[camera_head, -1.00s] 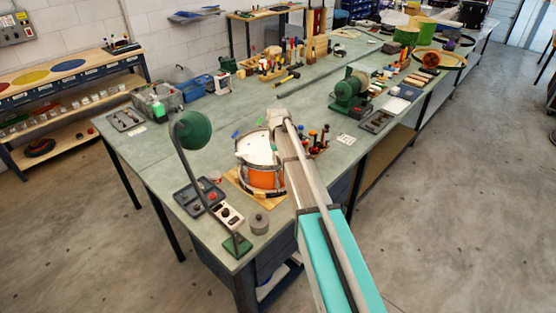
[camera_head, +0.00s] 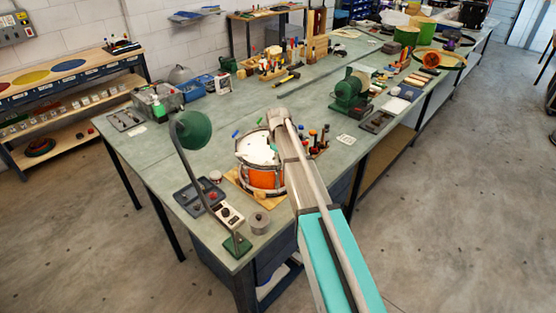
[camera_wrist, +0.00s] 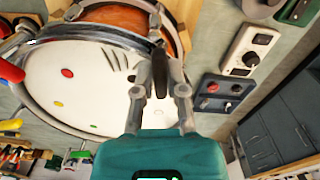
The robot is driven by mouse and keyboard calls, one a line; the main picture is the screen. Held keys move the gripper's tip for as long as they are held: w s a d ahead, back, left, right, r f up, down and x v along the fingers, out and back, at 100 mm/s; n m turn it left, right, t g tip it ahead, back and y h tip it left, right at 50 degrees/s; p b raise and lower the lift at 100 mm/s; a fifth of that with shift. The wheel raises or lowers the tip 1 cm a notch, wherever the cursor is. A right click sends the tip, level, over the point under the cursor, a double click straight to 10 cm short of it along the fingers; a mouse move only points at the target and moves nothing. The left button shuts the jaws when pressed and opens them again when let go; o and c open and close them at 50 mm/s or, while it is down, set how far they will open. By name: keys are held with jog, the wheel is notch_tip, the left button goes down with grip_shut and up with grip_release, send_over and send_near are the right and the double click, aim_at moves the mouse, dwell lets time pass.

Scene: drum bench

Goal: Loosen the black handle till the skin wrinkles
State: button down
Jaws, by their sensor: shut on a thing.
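An orange drum (camera_head: 262,179) with a white skin (camera_head: 252,150) and metal rim stands on a wooden board on the bench. In the wrist view the skin (camera_wrist: 85,85) fills the left half, with coloured dots on it. Short dark curved lines, like wrinkles, show on the skin close to the handle. The black handle (camera_wrist: 160,72) stands at the drum's rim, between my two fingers. My gripper (camera_wrist: 160,92) is shut on the handle. In the head view my arm hides the handle and most of the gripper.
A green lamp (camera_head: 194,131) stands left of the drum. A switch box (camera_head: 230,215) and a round grey tin (camera_head: 260,222) sit near the front edge. Upright tools (camera_head: 318,140) stand close to the right of my arm. A green grinder (camera_head: 350,94) is farther back.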

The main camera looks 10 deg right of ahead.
jog(key=shift+n, duration=0.9)
jog(key=shift+s, duration=0.1)
jog(key=c, duration=0.7)
grip_release()
